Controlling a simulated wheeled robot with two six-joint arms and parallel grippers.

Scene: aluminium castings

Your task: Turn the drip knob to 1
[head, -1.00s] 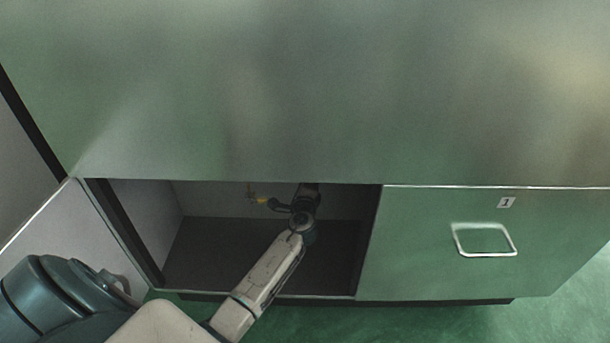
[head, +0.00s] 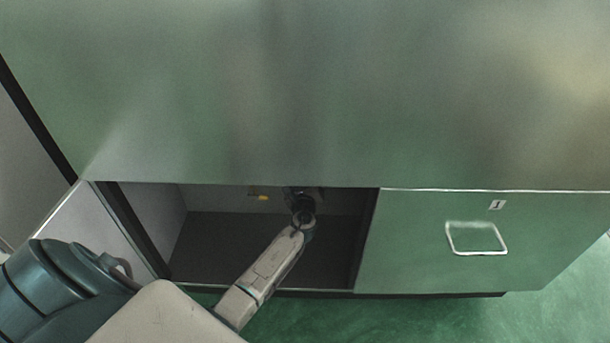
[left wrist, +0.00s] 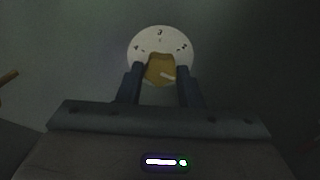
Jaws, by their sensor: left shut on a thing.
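The drip knob (left wrist: 160,70) is a yellow-brown knob on a round white dial (left wrist: 148,41) in the left wrist view. The dial has dark numerals, with what looks like a 3 at the top. A pale mark shows on the knob's lower right face; I cannot tell which numeral it reads. My left gripper (left wrist: 160,84) is shut on the knob, one dark finger on each side. In the head view my left arm reaches into the open cabinet bay, and its wrist (head: 300,200) hides the knob. My right gripper is not in view.
A small yellow fitting (head: 263,197) is on the bay's back wall, left of my wrist. An orange-brown rod (left wrist: 8,77) shows at the left wrist view's edge. An open door (head: 115,225) stands left. A closed green front with a metal handle (head: 477,252) is right.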

